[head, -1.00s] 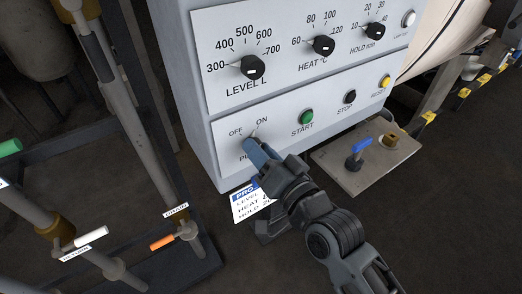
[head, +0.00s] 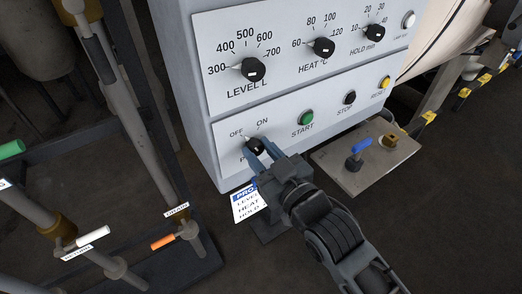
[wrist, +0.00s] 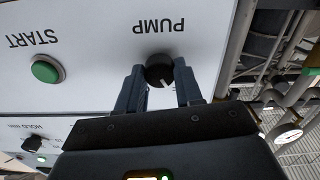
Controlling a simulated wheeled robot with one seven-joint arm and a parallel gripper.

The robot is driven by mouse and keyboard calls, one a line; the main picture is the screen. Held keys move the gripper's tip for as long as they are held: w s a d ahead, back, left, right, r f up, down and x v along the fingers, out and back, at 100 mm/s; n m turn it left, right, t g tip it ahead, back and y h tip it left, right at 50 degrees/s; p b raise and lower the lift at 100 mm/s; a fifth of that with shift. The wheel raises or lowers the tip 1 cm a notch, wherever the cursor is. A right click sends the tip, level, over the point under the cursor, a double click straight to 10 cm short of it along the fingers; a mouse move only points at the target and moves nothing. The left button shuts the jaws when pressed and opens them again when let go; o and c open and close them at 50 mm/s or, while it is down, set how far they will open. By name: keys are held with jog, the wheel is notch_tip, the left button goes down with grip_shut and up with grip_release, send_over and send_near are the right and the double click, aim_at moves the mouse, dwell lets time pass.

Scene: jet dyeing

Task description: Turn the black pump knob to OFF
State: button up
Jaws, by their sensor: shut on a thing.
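The black pump knob (head: 255,146) is at the lower left of the control panel, below the OFF and ON marks. Its white pointer is toward OFF in the head view. My gripper (head: 261,151) is shut on the knob, with one blue-grey finger on each side. The wrist view shows the knob (wrist: 159,70) upside down between the two fingers (wrist: 158,85), under the PUMP label. Its white mark points down and slightly right there. The fingers and wrist hide the OFF and ON marks in the wrist view and most of the PUMP label in the head view.
The green START button (head: 306,118), black STOP button (head: 349,97) and yellow RESET button (head: 384,82) are to the right. The level knob (head: 253,69) is above. A plate with a blue-handled valve (head: 356,157) is at the lower right. Pipes with lever handles stand at left.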

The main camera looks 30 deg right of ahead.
jog(key=shift+n, duration=0.5)
jog(key=o, duration=1)
jog(key=shift+o, duration=0.2)
jog(key=s+b, duration=0.1)
jog(key=s, duration=0.6)
jog(key=shift+s, duration=0.4)
jog(key=shift+s, duration=0.1)
jog(key=s+m+g, duration=0.2)
jog(key=s+g, duration=0.1)
jog(key=s, duration=2.2)
jog(key=shift+s+r+m, duration=0.15)
jog(key=shift+r+m, duration=0.1)
jog(key=shift+m, duration=0.05)
